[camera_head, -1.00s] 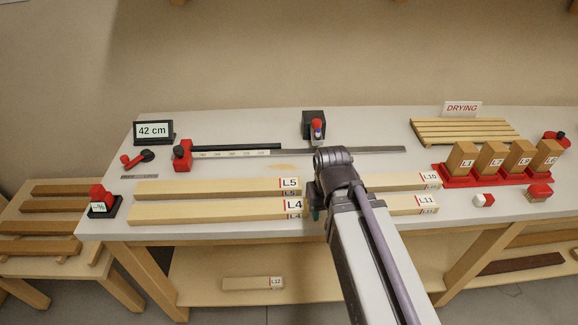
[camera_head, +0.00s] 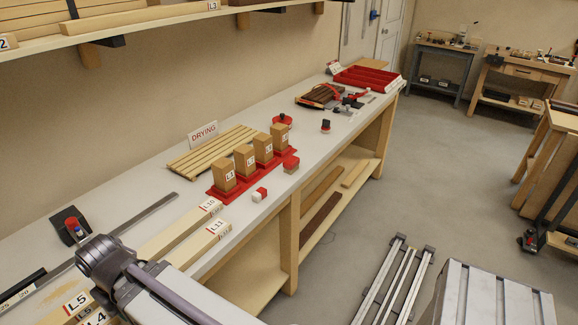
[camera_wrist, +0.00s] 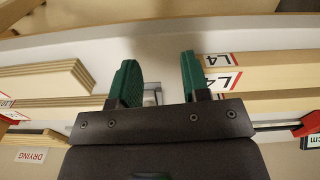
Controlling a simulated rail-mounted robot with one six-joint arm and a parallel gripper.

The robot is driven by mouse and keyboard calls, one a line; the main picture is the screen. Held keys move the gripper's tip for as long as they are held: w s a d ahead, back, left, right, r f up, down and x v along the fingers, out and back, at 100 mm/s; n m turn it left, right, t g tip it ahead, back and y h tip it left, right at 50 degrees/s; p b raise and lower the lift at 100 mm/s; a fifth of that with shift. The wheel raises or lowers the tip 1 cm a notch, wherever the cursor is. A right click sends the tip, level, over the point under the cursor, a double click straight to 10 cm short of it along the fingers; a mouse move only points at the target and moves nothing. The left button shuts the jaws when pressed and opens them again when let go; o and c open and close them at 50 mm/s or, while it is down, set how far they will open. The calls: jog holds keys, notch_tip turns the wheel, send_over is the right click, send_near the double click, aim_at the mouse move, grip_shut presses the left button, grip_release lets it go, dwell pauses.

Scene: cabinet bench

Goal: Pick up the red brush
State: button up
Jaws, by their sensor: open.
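The red brush (camera_head: 291,164), a small block with a red top and what look like brown bristles below, stands on the bench beside the front right end of the red block rack. It is not visible in the wrist view. My gripper (camera_wrist: 158,78) shows two green fingers set apart with nothing between them. It is over the boards marked L4 (camera_wrist: 262,82), well left of the brush. In the head view my own arm hides the fingers.
The red rack (camera_head: 218,194) holds several upright wooden blocks. A red-and-white block (camera_head: 259,195) lies near the bench's front edge. Boards L10 (camera_head: 180,228) and L11 (camera_head: 205,243) lie between my arm and the rack. A slatted drying rack (camera_head: 213,150) is behind.

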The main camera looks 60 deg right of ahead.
jog(key=shift+o, duration=0.4)
jog(key=o, duration=0.5)
jog(key=shift+d, duration=0.1)
